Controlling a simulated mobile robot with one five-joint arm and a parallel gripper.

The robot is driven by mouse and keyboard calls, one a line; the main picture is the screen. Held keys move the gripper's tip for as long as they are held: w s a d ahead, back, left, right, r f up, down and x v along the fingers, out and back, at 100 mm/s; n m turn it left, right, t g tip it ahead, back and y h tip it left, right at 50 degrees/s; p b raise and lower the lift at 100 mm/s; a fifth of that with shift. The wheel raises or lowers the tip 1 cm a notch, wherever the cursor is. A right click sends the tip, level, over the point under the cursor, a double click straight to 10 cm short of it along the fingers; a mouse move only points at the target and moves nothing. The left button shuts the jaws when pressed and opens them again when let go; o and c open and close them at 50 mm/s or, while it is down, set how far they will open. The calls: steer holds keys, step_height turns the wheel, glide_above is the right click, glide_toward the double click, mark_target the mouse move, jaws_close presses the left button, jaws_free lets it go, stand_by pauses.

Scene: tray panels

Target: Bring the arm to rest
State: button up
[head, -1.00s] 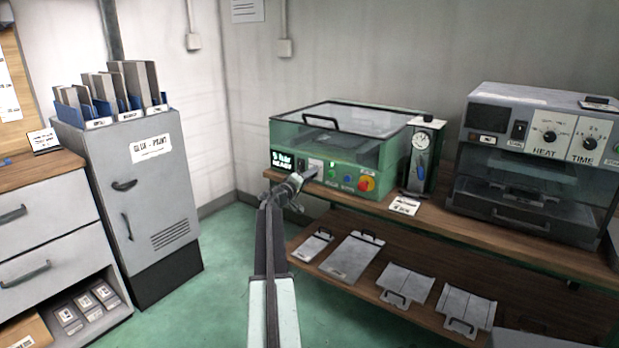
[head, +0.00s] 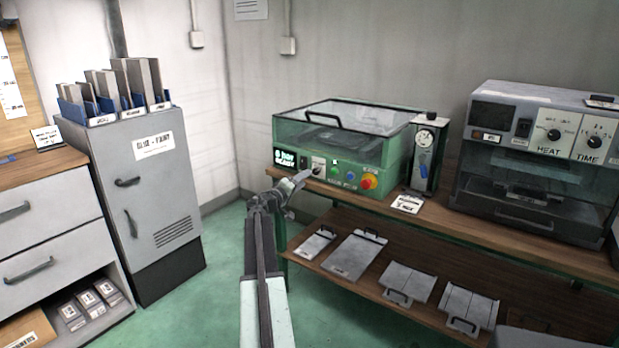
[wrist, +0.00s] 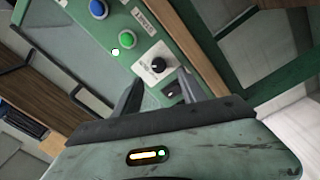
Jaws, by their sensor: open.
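My arm reaches forward through the middle of the head view. My gripper (head: 303,181) is in front of the left end of the green lidded machine (head: 395,165), near its front panel. In the wrist view my gripper (wrist: 160,90) has its two fingers apart with nothing held between them. Beyond the fingers the panel shows a black knob (wrist: 158,65), a green button (wrist: 128,38) and a blue button (wrist: 98,9). Whether a fingertip touches the panel cannot be told.
The machine stands on a wooden bench (head: 470,238) beside a gauge unit (head: 424,150) and a heater oven (head: 535,165). Several grey panels lie on the lower shelf (head: 410,318). A grey cabinet (head: 150,200) stands left. Green floor (head: 225,235) is clear between cabinet and bench.

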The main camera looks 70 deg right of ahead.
steer(key=shift+w+a, duration=0.15)
steer(key=shift+a, duration=0.4)
